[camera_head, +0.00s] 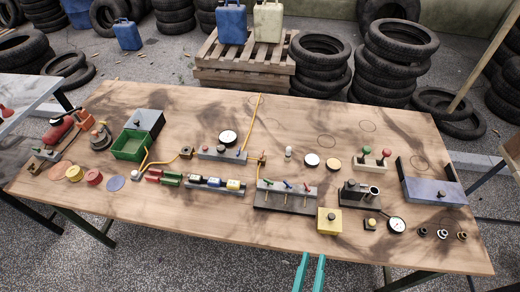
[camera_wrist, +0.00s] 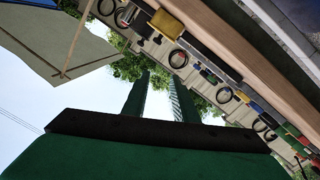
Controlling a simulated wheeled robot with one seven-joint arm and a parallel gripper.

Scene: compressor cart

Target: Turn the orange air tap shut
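Several small fittings stand on the wooden workbench (camera_head: 330,215). A small orange-brown fitting (camera_head: 262,159) stands right of centre, by the lower end of an orange hose; I cannot tell for sure that it is the orange air tap or how its handle is turned. My gripper (camera_head: 313,257) is at the bench's front edge in the head view, well short of both fittings. Its two green fingers are apart and empty, also in the wrist view (camera_wrist: 160,80).
A green box (camera_head: 131,144) stands left. Stacked tyres (camera_head: 385,65) and a pallet (camera_head: 243,68) are behind the bench.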

